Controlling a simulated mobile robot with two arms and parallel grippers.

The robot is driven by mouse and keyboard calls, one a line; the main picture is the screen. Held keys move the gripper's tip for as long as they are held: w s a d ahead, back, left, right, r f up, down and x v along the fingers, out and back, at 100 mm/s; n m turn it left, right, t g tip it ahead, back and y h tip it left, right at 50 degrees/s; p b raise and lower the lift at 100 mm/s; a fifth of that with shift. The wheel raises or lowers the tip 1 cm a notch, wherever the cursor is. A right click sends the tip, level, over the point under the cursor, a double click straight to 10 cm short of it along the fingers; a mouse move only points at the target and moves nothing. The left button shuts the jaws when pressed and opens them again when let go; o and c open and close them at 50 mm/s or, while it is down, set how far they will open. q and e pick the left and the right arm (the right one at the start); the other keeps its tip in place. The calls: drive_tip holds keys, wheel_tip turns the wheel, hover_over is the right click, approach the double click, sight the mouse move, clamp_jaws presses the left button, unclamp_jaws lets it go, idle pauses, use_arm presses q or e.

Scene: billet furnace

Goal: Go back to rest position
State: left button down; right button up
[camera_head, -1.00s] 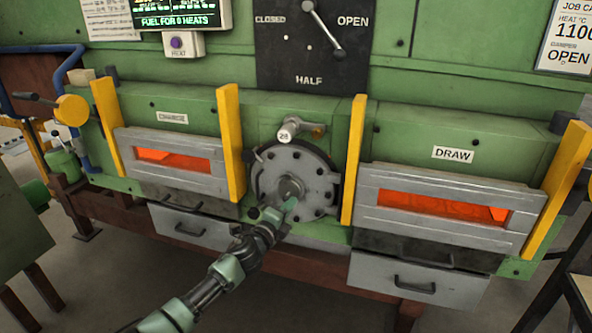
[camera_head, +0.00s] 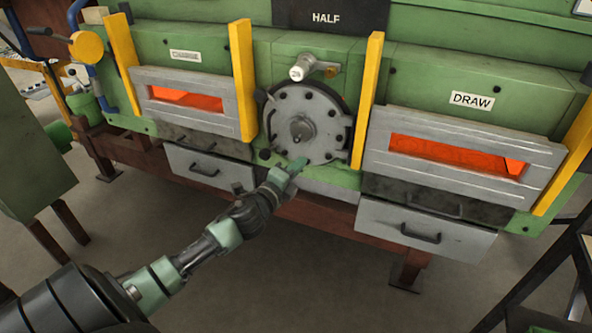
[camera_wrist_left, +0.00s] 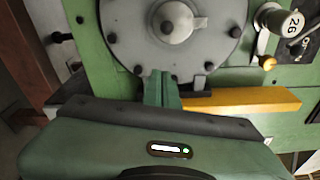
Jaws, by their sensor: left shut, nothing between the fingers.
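My left gripper (camera_head: 297,166) comes in from the lower left in the head view. Its fingers are shut with nothing between them. In the left wrist view the shut green fingers (camera_wrist_left: 162,90) overlap the lower edge of that plate (camera_wrist_left: 208,48). I cannot tell whether they touch it. My right gripper is not in view.
The charge door (camera_head: 203,113) and draw door (camera_head: 396,168) glow orange at their slots. Yellow uprights (camera_head: 367,100) flank them. Drawers with handles (camera_head: 415,226) sit below. Dark frame legs (camera_head: 575,230) stand at the right, a green cabinet (camera_head: 25,160) at the left. Floor in front is open.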

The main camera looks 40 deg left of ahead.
use_arm(q)
drive_tip(key=s+d+f+n+g, duration=0.1)
drive_tip(key=s+f+n+g, duration=0.2)
drive_tip(key=s+f, duration=0.7)
drive_tip(key=s+f+n+g, duration=0.3)
drive_tip(key=f+n, duration=0.1)
drive_tip(key=f, duration=1.3)
drive_tip(key=s+d+f+n+g, duration=0.1)
drive_tip(key=s+f+n+g, duration=0.2)
drive_tip(key=s+f, duration=0.7)
drive_tip(key=s+d+f+n+g, duration=0.2)
drive_tip(key=s+d+f, duration=0.3)
drive_tip(key=s, duration=0.5)
drive_tip(key=s+d+f+n+g+h, duration=0.1)
drive_tip(key=s+d+f+n+g, duration=0.1)
drive_tip(key=s+d+f, duration=0.3)
drive_tip(key=s+d+f+n+g, duration=0.3)
drive_tip(key=s+d+f, duration=0.2)
drive_tip(key=s+f, duration=0.6)
drive_tip(key=s, duration=0.4)
drive_tip(key=shift+d+f+g+h, duration=0.15)
drive_tip(key=shift+d+g+h, duration=0.15)
drive_tip(key=shift+h, duration=0.1)
drive_tip(key=shift+s, duration=0.1)
